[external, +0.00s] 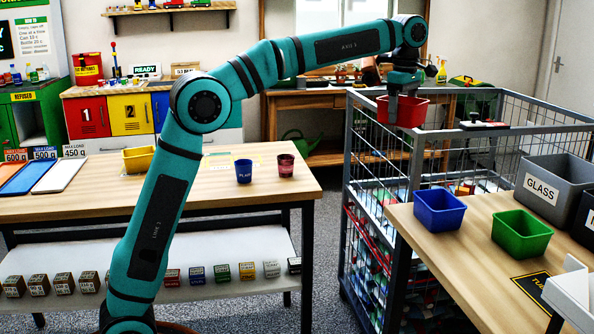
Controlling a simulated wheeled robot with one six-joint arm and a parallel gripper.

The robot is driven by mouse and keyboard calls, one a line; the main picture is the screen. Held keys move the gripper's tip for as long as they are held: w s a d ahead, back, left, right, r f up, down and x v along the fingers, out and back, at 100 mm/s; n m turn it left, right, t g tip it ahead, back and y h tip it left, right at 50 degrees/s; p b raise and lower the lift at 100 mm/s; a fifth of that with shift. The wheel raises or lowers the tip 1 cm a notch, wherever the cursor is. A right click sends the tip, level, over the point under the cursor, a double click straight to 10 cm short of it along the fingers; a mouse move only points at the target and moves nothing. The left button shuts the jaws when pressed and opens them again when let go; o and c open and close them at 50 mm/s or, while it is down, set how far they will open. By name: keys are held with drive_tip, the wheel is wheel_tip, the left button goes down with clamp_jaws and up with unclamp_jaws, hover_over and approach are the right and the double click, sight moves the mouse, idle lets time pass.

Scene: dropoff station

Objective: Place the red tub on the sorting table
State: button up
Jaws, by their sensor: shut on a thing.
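The red tub (412,112) is held in my gripper (398,97), which is shut on its wall. The tub hangs about level, in the air over the metal cage cart. Part of the tub's rim is hidden by my gripper. Two wooden-topped tables are in view, and no readable label says which is the sorting table. The right table (455,262) holds a blue tub (438,209) and a green tub (521,234). The left table (205,200) holds a blue cup (243,171), a dark red cup (285,165) and a yellow tub (138,158).
The tall cage cart (416,165) stands between the tables, its mesh walls and posts below my gripper. A grey bin marked GLASS (551,187) stands at the right table's back. A white device (570,292) is at its front right. Bare wood lies left of the green tub.

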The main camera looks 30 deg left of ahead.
drive_tip(key=s+d+m, duration=0.4)
drive_tip(key=s+d, duration=0.5)
drive_tip(key=d, duration=0.6)
drive_tip(key=m, duration=0.3)
hover_over(470, 256)
wheel_tip(470, 256, down, 10)
drive_tip(key=f, duration=0.1)
drive_tip(key=shift+f, duration=5.25)
drive_tip(key=o, duration=0.8)
drive_tip(key=shift+f, duration=0.1)
wheel_tip(470, 256, up, 12)
drive_tip(key=shift+w+r, duration=0.1)
drive_tip(key=shift+r, duration=0.05)
